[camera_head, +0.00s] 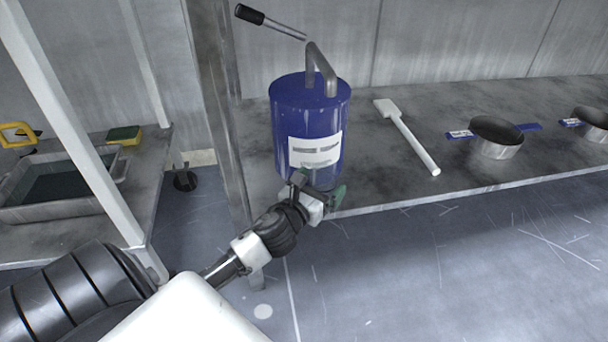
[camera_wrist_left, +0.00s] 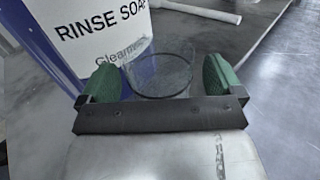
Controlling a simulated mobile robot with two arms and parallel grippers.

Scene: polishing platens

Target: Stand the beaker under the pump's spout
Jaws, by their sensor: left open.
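The pump is a blue drum (camera_head: 308,115) with a white label, a grey bent spout (camera_head: 322,66) on top and a black-tipped lever handle (camera_head: 268,20). It stands near the shelf's front edge. In the left wrist view the drum's label (camera_wrist_left: 100,38) reads "RINSE SOAP". A clear glass beaker (camera_wrist_left: 160,75) stands right in front of the label. My left gripper (camera_wrist_left: 163,80) is open, its green fingertips on either side of the beaker, with gaps showing. In the head view the gripper (camera_head: 318,190) is at the drum's foot and hides most of the beaker.
A white paddle-like tool (camera_head: 408,138) lies right of the drum on the grey shelf (camera_head: 375,180). Round metal pans (camera_head: 497,140) with blue tabs stand further right. A metal post (camera_head: 222,110) rises left of the drum. A tray (camera_head: 60,208) and a sponge (camera_head: 124,134) are at left.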

